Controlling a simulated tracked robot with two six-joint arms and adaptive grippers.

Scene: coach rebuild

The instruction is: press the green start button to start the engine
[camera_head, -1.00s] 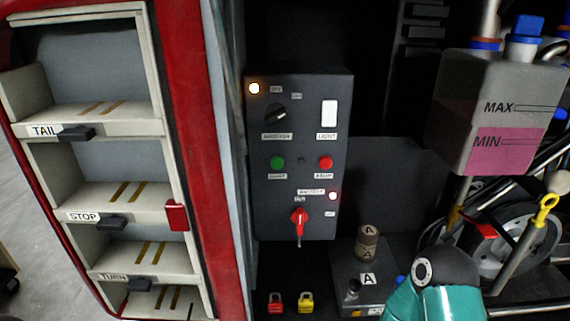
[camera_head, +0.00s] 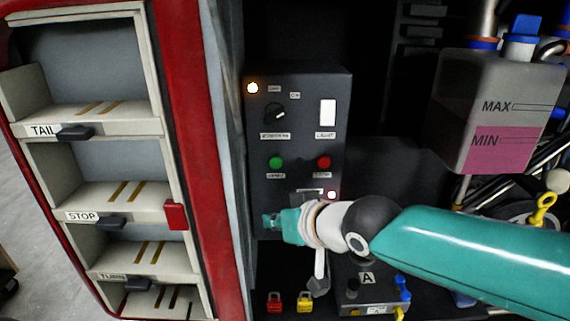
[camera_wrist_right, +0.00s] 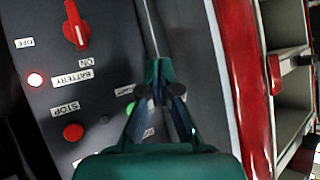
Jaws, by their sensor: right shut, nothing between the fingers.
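The green start button (camera_head: 276,162) sits on the dark control panel (camera_head: 335,85), left of the red stop button (camera_head: 323,161). My right gripper (camera_head: 268,222) is shut and empty, in front of the panel's lower left part, below the green button in the picture. In the right wrist view the shut fingertips (camera_wrist_right: 160,72) point toward the panel, and the green button (camera_wrist_right: 130,107) is partly hidden behind a finger. I cannot tell any contact with it. The red stop button (camera_wrist_right: 73,131) is clear. My left gripper is not in view.
A red battery switch (camera_wrist_right: 75,27) and a lit lamp (camera_wrist_right: 35,79) are on the panel; my right arm hides the switch in the head view. Labelled shelves (camera_head: 110,130) stand left behind a red post (camera_head: 190,130). A coolant tank (camera_head: 495,105) stands right.

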